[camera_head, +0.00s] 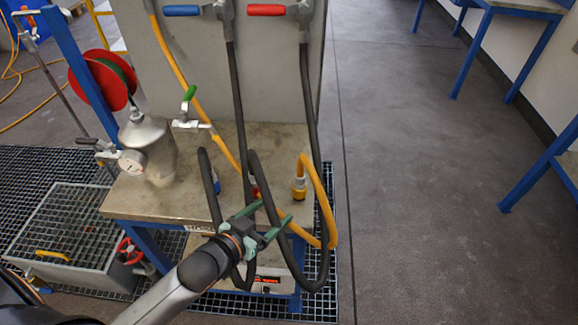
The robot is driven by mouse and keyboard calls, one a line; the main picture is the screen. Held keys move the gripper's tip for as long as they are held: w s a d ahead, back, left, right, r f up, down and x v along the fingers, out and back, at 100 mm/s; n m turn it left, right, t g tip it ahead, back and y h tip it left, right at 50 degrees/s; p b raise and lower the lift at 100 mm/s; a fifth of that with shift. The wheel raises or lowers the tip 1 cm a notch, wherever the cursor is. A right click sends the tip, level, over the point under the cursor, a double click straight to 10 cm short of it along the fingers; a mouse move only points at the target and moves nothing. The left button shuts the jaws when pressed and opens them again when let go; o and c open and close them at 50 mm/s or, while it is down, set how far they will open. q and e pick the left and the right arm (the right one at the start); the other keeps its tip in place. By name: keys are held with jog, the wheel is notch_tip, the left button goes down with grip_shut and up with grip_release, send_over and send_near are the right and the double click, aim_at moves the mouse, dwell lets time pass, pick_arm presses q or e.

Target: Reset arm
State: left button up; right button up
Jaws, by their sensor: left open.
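My left gripper (274,213) reaches in from the bottom left on my grey arm. Its green fingers are spread in front of the bench's front edge. Black hose loops run close to and behind the fingers; I cannot tell whether any hose lies between them or touches them. A metal vessel (148,142) with a round gauge (132,162) stands on the bench top (185,195), left of the gripper. My right gripper is not in view.
A yellow hose (331,205) loops off the bench's right side. Blue-handled (182,10) and red-handled (266,9) valves sit on the grey panel (185,60). A grated box (70,225) stands at left. The floor (430,180) at right is clear, with blue-legged tables beyond.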

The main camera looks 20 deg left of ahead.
pick_arm(q)
jog(key=s+f+g, duration=0.2)
jog(key=s+f, duration=0.4)
jog(key=f, duration=0.3)
jog(key=shift+s+d+n+y, duration=0.3)
jog(key=shift+s+d+y, duration=0.1)
jog(key=s+f, duration=0.2)
jog(key=s+f+g, duration=0.1)
jog(key=s+f, duration=0.1)
jog(key=s+d+f+g, duration=0.1)
jog(key=s+f, duration=0.1)
jog(key=shift+s, duration=0.4)
jog(key=shift+c, duration=0.3)
